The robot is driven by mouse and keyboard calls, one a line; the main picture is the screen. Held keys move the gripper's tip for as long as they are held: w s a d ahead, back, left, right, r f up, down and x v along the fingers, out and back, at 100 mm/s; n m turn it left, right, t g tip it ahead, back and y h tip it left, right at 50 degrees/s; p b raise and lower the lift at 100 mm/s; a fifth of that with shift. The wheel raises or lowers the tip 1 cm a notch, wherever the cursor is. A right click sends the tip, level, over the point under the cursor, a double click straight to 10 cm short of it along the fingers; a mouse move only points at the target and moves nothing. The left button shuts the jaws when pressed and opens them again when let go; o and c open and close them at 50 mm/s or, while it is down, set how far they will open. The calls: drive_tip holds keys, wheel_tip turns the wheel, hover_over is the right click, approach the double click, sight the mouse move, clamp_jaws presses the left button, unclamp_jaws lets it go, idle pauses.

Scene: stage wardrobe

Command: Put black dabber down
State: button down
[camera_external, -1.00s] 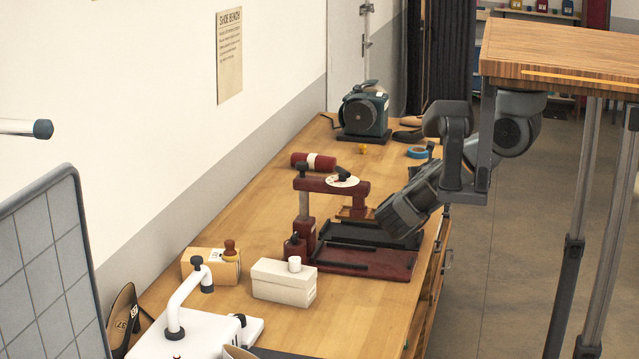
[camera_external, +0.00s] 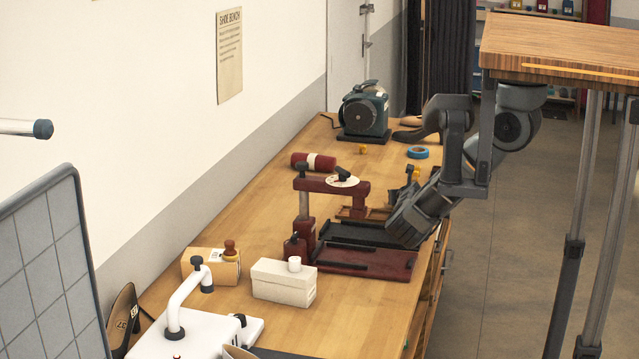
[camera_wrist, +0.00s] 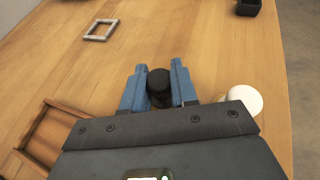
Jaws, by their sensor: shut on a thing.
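The black dabber (camera_wrist: 159,82) shows in the wrist view as a dark round-topped piece between the two blue fingers of my gripper (camera_wrist: 158,90). The fingers are shut on it from both sides. Its lower part is hidden by the gripper body, and I cannot tell whether it touches the wooden bench (camera_wrist: 190,40). In the external view my wrist is over the right edge of the bench, beside the red press with its dark tray. The fingers and the dabber cannot be made out there.
A white-lidded jar (camera_wrist: 245,99) stands close right of my gripper. A wooden frame (camera_wrist: 45,130) lies left, and a small grey frame (camera_wrist: 101,29) lies ahead. A black box (camera_wrist: 248,7) is far right. The red press (camera_external: 332,185) and blue tape (camera_external: 417,152) are on the bench.

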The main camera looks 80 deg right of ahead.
drive_tip(key=shift+f, duration=0.15)
drive_tip(key=c, duration=0.9)
unclamp_jaws()
drive_tip(key=shift+r, duration=0.25)
drive_tip(key=shift+s+a+r, duration=0.15)
drive_tip(key=shift+a, duration=0.35)
drive_tip(key=v, duration=1)
drive_tip(key=shift+s+a+r+b, duration=0.1)
drive_tip(key=shift+s+a+b, duration=0.05)
drive_tip(key=shift+a+b, duration=0.15)
drive_tip(key=shift+s, duration=0.1)
